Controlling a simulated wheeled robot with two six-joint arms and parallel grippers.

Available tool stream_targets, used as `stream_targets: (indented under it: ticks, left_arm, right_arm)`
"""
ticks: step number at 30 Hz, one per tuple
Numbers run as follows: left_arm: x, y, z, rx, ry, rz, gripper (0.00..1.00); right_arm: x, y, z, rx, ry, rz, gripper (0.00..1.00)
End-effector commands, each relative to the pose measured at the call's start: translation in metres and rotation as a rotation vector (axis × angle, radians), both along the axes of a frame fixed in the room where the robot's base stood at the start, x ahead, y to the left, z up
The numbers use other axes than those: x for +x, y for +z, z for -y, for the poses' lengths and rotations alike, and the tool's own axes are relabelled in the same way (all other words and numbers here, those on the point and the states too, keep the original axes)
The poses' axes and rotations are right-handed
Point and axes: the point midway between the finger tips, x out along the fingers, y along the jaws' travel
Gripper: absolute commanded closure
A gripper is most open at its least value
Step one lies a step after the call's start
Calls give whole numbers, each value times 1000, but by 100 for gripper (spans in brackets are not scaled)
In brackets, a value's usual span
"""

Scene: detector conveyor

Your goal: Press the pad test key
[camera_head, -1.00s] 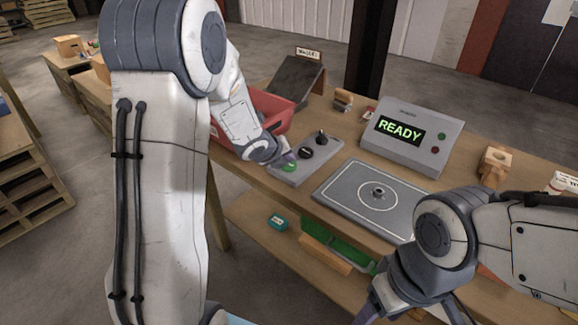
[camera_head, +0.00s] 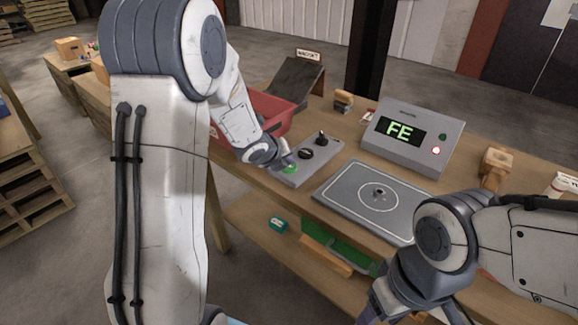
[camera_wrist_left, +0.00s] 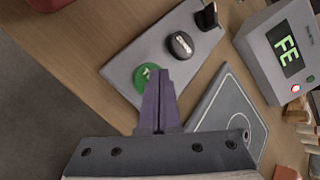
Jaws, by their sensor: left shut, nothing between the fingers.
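The grey control panel (camera_head: 325,160) on the bench carries a round green key (camera_head: 291,169), a black knob (camera_head: 306,153) and a black lever (camera_head: 322,138). My left gripper (camera_head: 284,162) is shut and empty, its purple fingertips at the green key. In the left wrist view the fingertips (camera_wrist_left: 158,72) overlap the green key (camera_wrist_left: 143,77); I cannot tell whether they touch or press it. The detector box (camera_head: 415,138) reads "FE" and its red lamp (camera_head: 436,150) is lit. My right gripper (camera_head: 372,308) is low at the bottom edge, its jaws unclear.
The grey pad (camera_head: 345,187) with a white ring lies right of the panel, a small metal part (camera_head: 379,192) at its centre. A red bin (camera_head: 270,108) and a dark chute (camera_head: 295,80) stand behind. A wooden block (camera_head: 497,160) sits at right.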

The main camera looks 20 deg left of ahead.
Motion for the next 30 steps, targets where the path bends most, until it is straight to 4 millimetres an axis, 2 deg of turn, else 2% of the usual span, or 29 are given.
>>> stream_targets:
  ticks: [12,22,30]
  left_arm:
    - [0,-1,0,0,0,-1,100]
    - [0,15,0,-1,1,-2,100]
    - [0,15,0,0,0,-1,100]
  right_arm:
    - [0,-1,0,0,0,0,38]
    - [0,12,0,0,0,0,38]
    - [0,12,0,0,0,0,38]
